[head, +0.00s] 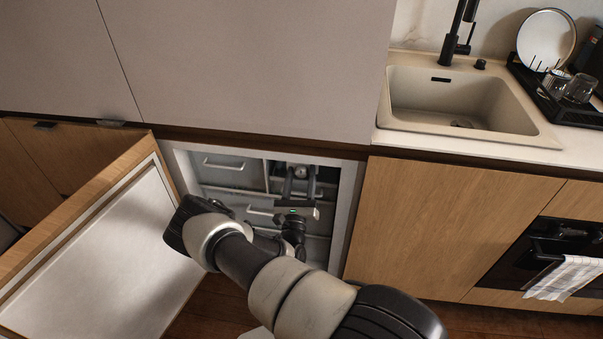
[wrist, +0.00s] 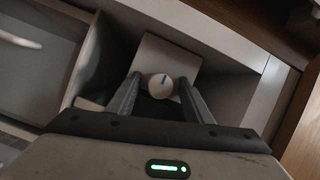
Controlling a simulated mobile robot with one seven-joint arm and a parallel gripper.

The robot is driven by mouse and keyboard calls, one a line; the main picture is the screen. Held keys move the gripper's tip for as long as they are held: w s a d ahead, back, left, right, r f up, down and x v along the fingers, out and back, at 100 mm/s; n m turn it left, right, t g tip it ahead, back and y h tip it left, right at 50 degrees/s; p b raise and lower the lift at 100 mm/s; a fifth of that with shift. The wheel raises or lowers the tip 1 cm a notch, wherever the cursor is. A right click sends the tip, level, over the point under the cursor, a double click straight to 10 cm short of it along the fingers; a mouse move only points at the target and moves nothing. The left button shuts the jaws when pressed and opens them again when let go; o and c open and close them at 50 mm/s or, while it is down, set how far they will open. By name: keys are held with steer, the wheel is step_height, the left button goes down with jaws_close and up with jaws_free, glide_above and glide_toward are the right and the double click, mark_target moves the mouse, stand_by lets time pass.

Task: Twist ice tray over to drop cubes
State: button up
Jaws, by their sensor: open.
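The open freezer compartment (head: 352,190) shows in the head view below the grey cabinet front. In the wrist view a round white knob (wrist: 160,87) with a dark pointer mark sits on a light square panel (wrist: 172,53) inside it. My gripper (head: 299,184) reaches into the upper right of the compartment. In the wrist view its two fingers (wrist: 159,84) are apart, one on each side of the knob. I cannot tell whether they touch it. No ice tray or cubes can be made out; the space behind the panel is hidden.
The open freezer door (head: 115,262) stands to the left. Drawers with handles (head: 223,163) fill the compartment's left part. A bin wall (wrist: 85,60) is close left of my gripper. Wooden cabinet fronts (head: 440,220) flank the right, with a sink (head: 455,95) above.

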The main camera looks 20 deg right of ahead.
steer(key=c, duration=1)
